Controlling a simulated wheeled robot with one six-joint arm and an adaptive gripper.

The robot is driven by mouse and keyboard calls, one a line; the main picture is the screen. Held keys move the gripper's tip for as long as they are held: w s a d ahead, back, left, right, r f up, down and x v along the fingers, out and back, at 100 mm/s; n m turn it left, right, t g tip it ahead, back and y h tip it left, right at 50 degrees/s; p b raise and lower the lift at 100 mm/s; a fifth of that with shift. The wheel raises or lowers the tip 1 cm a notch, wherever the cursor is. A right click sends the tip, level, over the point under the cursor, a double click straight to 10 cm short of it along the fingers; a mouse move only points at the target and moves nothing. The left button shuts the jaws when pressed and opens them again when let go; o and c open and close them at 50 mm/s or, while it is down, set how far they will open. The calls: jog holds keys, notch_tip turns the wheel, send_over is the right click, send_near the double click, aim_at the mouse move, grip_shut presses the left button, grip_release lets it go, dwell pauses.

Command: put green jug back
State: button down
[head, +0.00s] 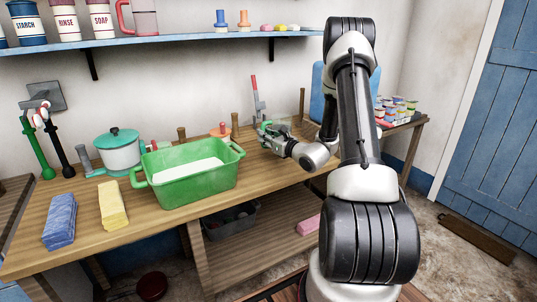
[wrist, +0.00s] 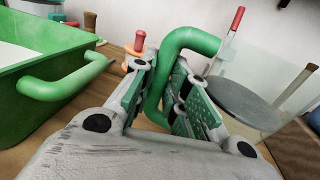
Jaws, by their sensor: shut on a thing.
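My gripper (head: 272,134) is over the right part of the wooden bench, beyond the green basin. In the wrist view my gripper (wrist: 170,100) has its jaws closed around a thick green handle (wrist: 190,42), which appears to be the green jug's. The handle bends over between the pads. The jug's body is hard to make out; a pale see-through shape lies just beyond the handle. In the head view only a little green shows at the jaws, so I cannot tell whether the jug touches the bench.
A green basin (head: 190,190) with white contents stands left of my gripper. A blue shelf (head: 180,41) above holds canisters, a pink jug (head: 144,22) and small items. A red-handled tool (head: 254,88) and wooden pegs (head: 236,123) stand behind. Small pots (head: 400,106) are at right.

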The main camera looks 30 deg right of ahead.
jog(key=shift+a+f, duration=0.1)
jog(key=shift+f, duration=3.1)
jog(key=shift+f, duration=0.1)
jog(key=c, duration=1.4)
grip_release()
